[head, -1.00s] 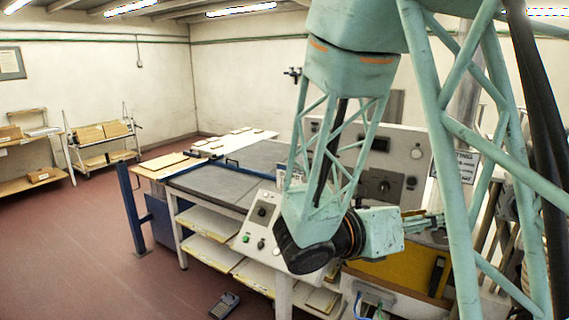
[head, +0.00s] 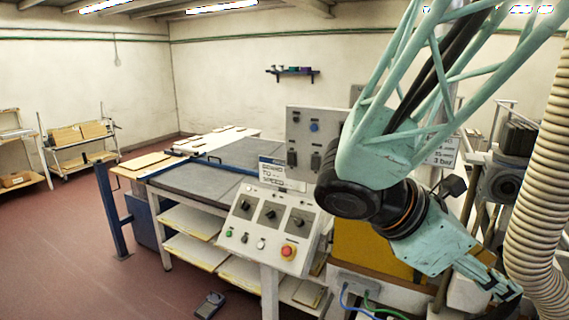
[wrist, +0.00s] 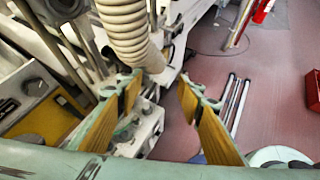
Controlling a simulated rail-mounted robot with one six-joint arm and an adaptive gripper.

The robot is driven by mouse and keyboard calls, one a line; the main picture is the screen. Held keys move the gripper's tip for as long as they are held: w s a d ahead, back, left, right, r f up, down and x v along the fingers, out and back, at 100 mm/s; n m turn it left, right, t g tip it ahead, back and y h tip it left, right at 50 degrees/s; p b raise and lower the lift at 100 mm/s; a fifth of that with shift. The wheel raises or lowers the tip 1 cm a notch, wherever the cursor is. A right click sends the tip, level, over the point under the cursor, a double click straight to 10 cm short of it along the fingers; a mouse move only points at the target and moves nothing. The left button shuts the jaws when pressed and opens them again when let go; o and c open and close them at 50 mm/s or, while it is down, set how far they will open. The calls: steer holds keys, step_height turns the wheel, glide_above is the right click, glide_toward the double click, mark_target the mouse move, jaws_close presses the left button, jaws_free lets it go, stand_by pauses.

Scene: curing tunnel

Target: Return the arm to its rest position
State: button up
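My gripper (head: 492,282) is at the lower right of the head view, at the end of my pale green arm, pointing down and to the right. In the wrist view my gripper (wrist: 158,98) shows two fingers with yellow inner pads standing wide apart. Nothing is between them. Behind the fingers are a grey-white machine part and the red floor.
A ribbed hose (head: 546,190) hangs close to my gripper, and also shows in the wrist view (wrist: 128,28). A control panel (head: 268,228) with a red button stands left of my arm. A grey-topped table (head: 195,180) lies beyond. The red floor (head: 70,250) at left is mostly clear.

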steer(key=s+a+f+m+t+y+b, duration=0.1)
steer(key=s+a+f+m+y+b, duration=0.1)
steer(key=s+a+f+m+y, duration=0.3)
steer(key=s+a+f+m+y+b, duration=0.1)
steer(key=s+a+m+y+b, duration=0.15)
steer(key=s+a+m, duration=0.4)
steer(key=a+r+m+t+y+b, duration=0.1)
steer(key=a+r+m+t+y, duration=0.1)
steer(key=a+m, duration=0.3)
steer(key=shift+a+t+y+b, duration=0.35)
steer(key=shift+a+t+y, duration=0.3)
steer(key=shift+y, duration=0.2)
steer(key=shift+r, duration=0.1)
steer(key=shift+c, duration=0.2)
stand_by(1.9)
steer(key=c, duration=0.4)
steer(key=shift+o, duration=0.2)
